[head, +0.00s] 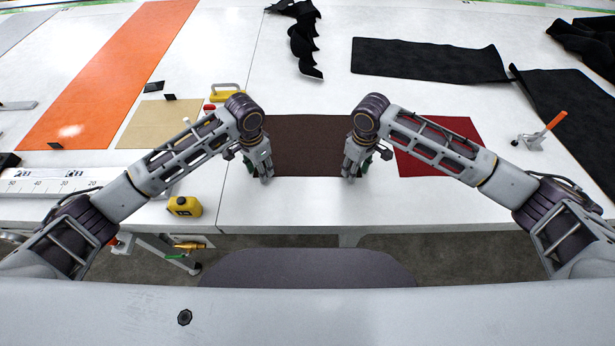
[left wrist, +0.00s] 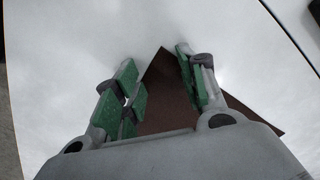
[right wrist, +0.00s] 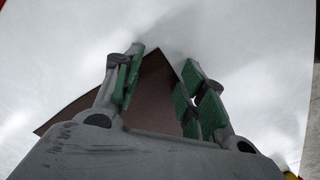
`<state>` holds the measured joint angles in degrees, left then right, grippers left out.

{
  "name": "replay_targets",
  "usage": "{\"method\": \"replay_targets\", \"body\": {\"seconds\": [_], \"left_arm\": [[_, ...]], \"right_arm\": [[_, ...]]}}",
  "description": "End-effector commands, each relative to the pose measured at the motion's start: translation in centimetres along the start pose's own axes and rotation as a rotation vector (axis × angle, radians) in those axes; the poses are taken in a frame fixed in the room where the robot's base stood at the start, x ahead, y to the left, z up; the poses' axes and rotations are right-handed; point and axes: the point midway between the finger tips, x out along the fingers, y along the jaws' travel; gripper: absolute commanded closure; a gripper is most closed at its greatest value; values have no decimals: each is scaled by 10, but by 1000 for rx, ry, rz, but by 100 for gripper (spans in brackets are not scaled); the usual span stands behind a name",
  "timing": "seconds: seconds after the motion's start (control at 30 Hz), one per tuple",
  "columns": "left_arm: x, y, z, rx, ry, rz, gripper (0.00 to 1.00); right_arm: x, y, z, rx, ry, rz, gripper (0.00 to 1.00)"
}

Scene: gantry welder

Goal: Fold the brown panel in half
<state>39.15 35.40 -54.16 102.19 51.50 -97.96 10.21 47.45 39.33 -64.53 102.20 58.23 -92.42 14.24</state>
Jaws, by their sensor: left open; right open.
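The brown panel (head: 307,145) lies flat on the white table in the head view, with no fold to be seen. My left gripper (head: 266,178) is at its near left corner and my right gripper (head: 349,178) at its near right corner. In the left wrist view a corner of the brown panel (left wrist: 165,95) points up between the open green-padded fingers of my left gripper (left wrist: 158,75). In the right wrist view the other corner of the panel (right wrist: 150,90) lies between the open fingers of my right gripper (right wrist: 160,75). I cannot tell whether any finger touches the panel.
A dark red panel (head: 437,140) lies right of the brown one, a tan panel (head: 158,124) left. A yellow tape measure (head: 184,206) sits at the front edge.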

Motion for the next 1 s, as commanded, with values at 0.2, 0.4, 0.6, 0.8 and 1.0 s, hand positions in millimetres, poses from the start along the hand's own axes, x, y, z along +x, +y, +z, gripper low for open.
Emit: {"method": "replay_targets", "body": {"seconds": [0.2,0.4,0.6,0.8,1.0], "left_arm": [[1,0,0,0,0,0,59],[3,0,0,0,0,0,59],[3,0,0,0,-1,0,66],[4,0,0,0,-1,0,79],[5,0,1,0,-2,0,92]], "right_arm": [[1,0,0,0,0,0,59],[3,0,0,0,0,0,59],[4,0,0,0,0,0,66],[4,0,0,0,-1,0,79],[5,0,1,1,-2,0,92]]}}
